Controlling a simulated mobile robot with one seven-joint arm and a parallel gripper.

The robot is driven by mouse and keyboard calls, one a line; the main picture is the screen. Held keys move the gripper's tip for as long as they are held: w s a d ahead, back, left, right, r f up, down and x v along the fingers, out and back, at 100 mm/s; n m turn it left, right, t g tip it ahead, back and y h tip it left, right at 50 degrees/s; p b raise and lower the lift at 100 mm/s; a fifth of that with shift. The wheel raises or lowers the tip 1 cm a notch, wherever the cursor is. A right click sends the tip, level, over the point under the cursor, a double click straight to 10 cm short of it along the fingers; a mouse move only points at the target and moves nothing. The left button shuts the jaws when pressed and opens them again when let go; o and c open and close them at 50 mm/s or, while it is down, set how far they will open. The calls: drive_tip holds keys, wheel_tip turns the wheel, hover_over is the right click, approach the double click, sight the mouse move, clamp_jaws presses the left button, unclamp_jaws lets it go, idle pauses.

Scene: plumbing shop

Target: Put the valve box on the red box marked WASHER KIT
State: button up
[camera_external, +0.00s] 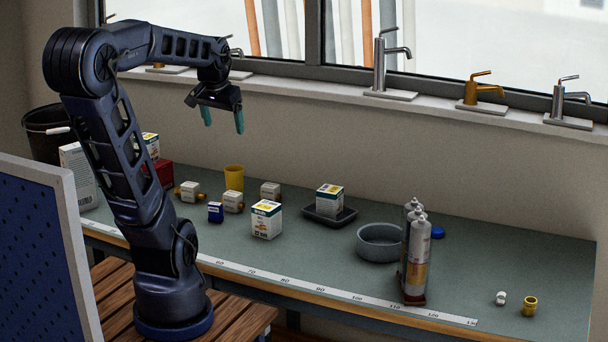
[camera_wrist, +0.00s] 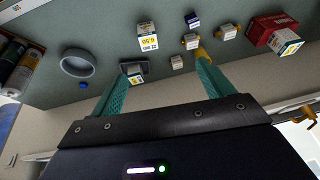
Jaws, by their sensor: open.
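A red box (camera_external: 164,172) stands at the left of the bench, partly hidden behind my arm; it also shows in the wrist view (camera_wrist: 262,28). A white, yellow and teal box (camera_external: 151,146) appears on or just behind it. Similar boxes are one standing on the bench (camera_external: 266,219) and one in a black tray (camera_external: 329,199). Their print is too small to tell which is the valve box, and I cannot read WASHER KIT. My gripper (camera_external: 222,122) is open and empty, high above the bench's back edge, apart from everything; its fingers spread in the wrist view (camera_wrist: 169,70).
White blocks with brass ends (camera_external: 232,202), a small blue box (camera_external: 215,212) and a yellow cup (camera_external: 234,178) crowd the left middle. A grey bowl (camera_external: 380,242) and upright cartridges (camera_external: 416,260) stand to the right. Taps line the window sill (camera_external: 430,104). The bench's right is mostly clear.

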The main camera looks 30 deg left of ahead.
drive_tip(key=s+d+f, duration=0.2)
drive_tip(key=s, duration=0.5)
drive_tip(key=shift+s+d+f+h, duration=0.3)
drive_tip(key=shift+d+f+h, duration=0.05)
drive_tip(key=shift+d+h, duration=0.05)
